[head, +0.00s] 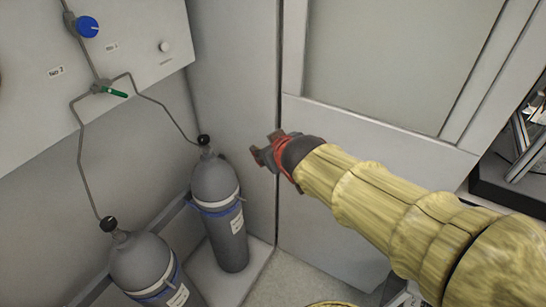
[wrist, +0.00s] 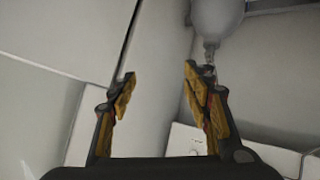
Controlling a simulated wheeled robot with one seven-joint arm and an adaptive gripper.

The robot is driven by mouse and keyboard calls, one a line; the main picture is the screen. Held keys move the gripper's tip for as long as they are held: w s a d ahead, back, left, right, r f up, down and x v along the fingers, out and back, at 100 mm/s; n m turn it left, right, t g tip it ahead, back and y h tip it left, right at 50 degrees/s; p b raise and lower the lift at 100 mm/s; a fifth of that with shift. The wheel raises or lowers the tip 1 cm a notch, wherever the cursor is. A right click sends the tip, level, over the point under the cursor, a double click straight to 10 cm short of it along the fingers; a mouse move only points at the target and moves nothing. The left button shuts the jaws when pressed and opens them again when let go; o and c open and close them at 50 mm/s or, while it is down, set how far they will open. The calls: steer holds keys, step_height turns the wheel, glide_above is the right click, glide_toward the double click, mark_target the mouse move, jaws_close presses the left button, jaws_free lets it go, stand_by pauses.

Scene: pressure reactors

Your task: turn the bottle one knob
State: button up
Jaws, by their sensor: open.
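Two grey gas bottles stand in the corner in the head view, the right one (head: 218,183) farther back and the left one (head: 143,262) nearer. Each has a black knob on top: the right bottle's knob (head: 203,140) and the left bottle's knob (head: 108,224). I cannot tell from the bottles' own labels which is bottle one. My gripper (head: 265,146) is open and empty, to the right of the right bottle's knob and apart from it. In the wrist view a bottle (wrist: 217,15) shows at the top, its neck partly hidden behind the right finger of my gripper (wrist: 158,82).
A wall panel (head: 150,30) carries a blue knob (head: 87,26), a green-handled valve (head: 112,92) and thin pipes running down to the bottles. A blue strap (head: 217,208) circles the right bottle. A grey cabinet wall (head: 350,150) stands close behind my gripper.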

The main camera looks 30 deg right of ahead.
steer(key=shift+s+a+g, duration=0.2)
steer(key=shift+s+g, duration=0.1)
steer(key=shift+s, duration=0.95)
steer(key=shift+o, duration=0.2)
